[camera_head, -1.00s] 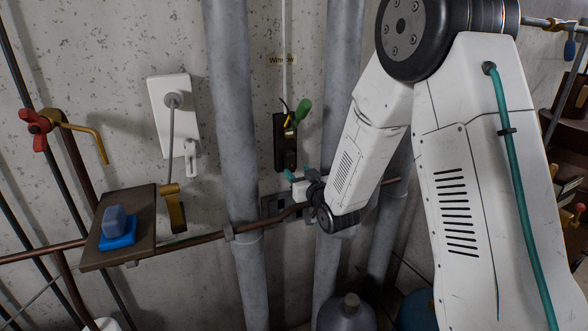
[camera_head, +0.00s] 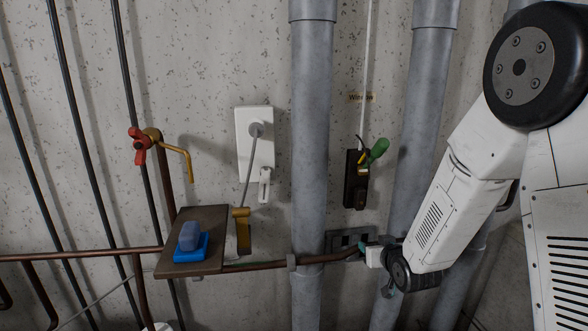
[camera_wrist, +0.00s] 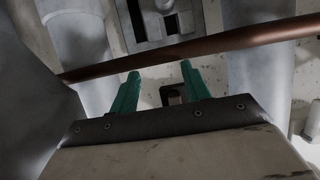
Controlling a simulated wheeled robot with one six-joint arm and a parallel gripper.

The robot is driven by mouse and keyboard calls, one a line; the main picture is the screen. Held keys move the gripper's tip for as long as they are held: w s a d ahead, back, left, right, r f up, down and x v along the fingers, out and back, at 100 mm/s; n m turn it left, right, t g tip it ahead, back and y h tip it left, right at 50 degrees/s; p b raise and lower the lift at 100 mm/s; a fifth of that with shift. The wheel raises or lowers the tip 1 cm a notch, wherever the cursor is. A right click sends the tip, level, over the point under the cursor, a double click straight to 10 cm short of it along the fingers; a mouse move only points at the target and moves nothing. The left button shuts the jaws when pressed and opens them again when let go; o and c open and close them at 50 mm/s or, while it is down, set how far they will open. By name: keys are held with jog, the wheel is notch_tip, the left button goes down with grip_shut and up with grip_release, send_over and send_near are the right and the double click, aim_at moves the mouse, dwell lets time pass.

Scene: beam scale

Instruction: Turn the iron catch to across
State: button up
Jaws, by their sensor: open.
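A dark grey metal fitting (camera_head: 345,239), which looks like the iron catch, is on the wall between two grey pipes in the head view. In the wrist view its plate (camera_wrist: 147,8) with a blocky middle part shows at the top, beyond the copper pipe; which way the catch is turned I cannot tell. My gripper (camera_wrist: 160,72) has two teal fingers, apart and empty, just short of the copper pipe. In the head view my gripper (camera_head: 368,253) is at the fitting's lower right and partly covers it. A small dark loop (camera_wrist: 172,93) shows between the fingers.
The copper pipe (camera_head: 262,266) runs across below the fitting. Thick grey pipes (camera_head: 310,150) stand on either side.

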jog(key=s+d+r+g+h, duration=0.1)
jog(key=s+d+g+h, duration=0.1)
jog(key=s+g, duration=1)
jog(key=s+r, duration=0.8)
jog(key=s, duration=0.6)
jog(key=s+r+m, duration=0.1)
jog(key=s+r, duration=0.8)
jog(key=s, duration=0.4)
jog(key=shift+s+y, duration=0.3)
jog(key=shift+s, duration=0.1)
jog(key=shift+a, duration=0.1)
